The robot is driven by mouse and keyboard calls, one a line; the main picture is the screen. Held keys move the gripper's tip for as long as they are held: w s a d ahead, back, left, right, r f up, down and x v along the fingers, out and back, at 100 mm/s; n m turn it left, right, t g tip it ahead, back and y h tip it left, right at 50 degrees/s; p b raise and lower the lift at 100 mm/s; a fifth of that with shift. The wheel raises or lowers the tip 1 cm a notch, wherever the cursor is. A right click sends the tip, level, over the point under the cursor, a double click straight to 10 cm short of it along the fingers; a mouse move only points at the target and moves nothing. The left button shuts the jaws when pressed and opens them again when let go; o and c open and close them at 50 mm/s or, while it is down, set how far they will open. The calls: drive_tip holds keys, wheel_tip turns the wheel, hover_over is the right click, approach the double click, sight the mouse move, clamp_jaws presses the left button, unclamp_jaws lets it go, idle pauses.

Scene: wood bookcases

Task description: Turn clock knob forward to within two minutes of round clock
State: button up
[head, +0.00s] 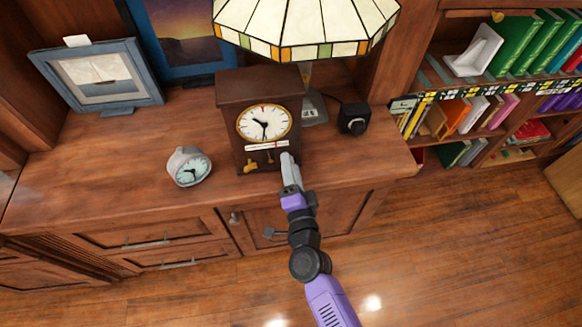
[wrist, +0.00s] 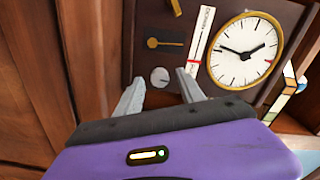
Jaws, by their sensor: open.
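The dark wood box clock (head: 228,118) stands on the cabinet top, with a white dial (head: 264,123) in a gold ring. In the head view its hands point to the upper left and almost straight down. A small silver round knob (wrist: 159,77) is on its front face. My gripper (wrist: 160,90) is open, with its fingers on either side of the knob in the wrist view; I cannot tell whether they touch it. It also shows before the clock's lower right in the head view (head: 288,160). The small pale round clock (head: 189,167) stands to the left, its hands too small to read exactly.
A brass piece (wrist: 165,43) and a white label strip (wrist: 202,35) are on the clock's front near the knob. A lamp with a glass shade (head: 300,25) rises behind. A black box (head: 354,119) stands right, a framed picture (head: 98,75) left. The cabinet top's left front is clear.

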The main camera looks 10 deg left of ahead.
drive_tip(key=v, duration=0.7)
drive_tip(key=shift+s, duration=0.4)
drive_tip(key=s+d+r+n+g+h, duration=0.1)
drive_tip(key=s+d+r+n, duration=0.2)
drive_tip(key=s+d, duration=0.4)
drive_tip(key=s+d+r+n+h, duration=0.2)
drive_tip(key=s+d+r+n, duration=0.2)
drive_tip(key=s+d, duration=0.4)
drive_tip(key=s+d+r+n+g+h, duration=0.1)
drive_tip(key=s+d+r, duration=0.4)
drive_tip(key=s, duration=1.2)
drive_tip(key=d+n+h, duration=0.1)
drive_tip(key=d+n, duration=0.1)
drive_tip(key=shift+d+g, duration=0.3)
drive_tip(key=shift+d, duration=0.1)
